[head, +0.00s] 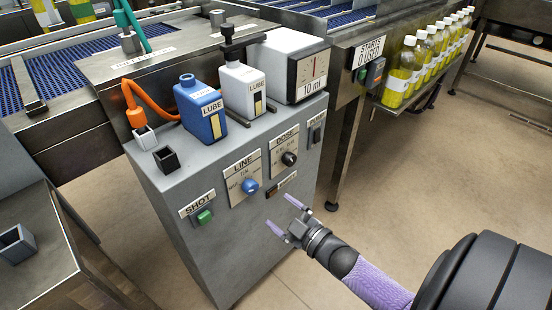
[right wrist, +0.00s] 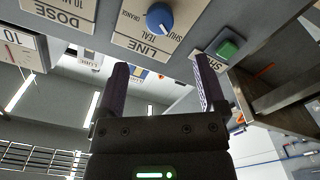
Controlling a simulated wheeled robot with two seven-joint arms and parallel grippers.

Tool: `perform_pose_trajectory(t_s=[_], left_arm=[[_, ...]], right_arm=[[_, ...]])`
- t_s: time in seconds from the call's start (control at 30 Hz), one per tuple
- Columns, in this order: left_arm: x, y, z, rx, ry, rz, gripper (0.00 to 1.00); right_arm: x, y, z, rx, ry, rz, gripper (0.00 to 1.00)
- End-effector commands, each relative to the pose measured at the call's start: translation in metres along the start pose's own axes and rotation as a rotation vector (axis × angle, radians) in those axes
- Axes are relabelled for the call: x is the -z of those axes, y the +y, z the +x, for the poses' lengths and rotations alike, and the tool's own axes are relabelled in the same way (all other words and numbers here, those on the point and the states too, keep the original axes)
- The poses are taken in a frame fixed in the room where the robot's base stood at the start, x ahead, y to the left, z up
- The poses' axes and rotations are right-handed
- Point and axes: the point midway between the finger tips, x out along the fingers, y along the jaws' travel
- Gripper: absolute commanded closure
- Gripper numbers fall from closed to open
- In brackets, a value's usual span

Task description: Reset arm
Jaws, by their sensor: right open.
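My right gripper (head: 288,217) is open and empty, in front of the grey cabinet (head: 240,255). It is below and right of the blue LINE knob (head: 250,186) and right of the green SHOT button (head: 204,216). No contact with the panel is visible. In the right wrist view, labels appear upside down above the open fingers (right wrist: 162,65), with the LINE knob (right wrist: 160,18) and the SHOT button (right wrist: 227,48). The black DOSE knob (head: 289,158) is higher on the panel. My left gripper is not in view.
A blue LUBE bottle (head: 200,110), a white LUBE bottle (head: 242,90) and a 10 ml gauge (head: 310,75) stand on the cabinet. Yellow-filled bottles (head: 400,75) line a shelf at right. A metal table (head: 45,270) is at left. Floor right of the cabinet is clear.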

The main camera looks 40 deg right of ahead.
Motion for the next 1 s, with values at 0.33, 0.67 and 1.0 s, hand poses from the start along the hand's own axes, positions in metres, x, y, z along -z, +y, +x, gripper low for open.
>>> perform_pose_trajectory(t_s=[0.33,0.67,1.0], left_arm=[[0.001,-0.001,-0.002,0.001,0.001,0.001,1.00],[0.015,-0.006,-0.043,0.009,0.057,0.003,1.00],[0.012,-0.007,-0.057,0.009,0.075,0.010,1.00]], right_arm=[[-0.006,-0.005,-0.003,0.009,-0.031,0.011,0.10],[-0.128,-0.157,-0.208,0.343,-0.996,0.263,0.10],[-0.120,-0.211,-0.380,0.561,-1.535,0.288,0.10]])
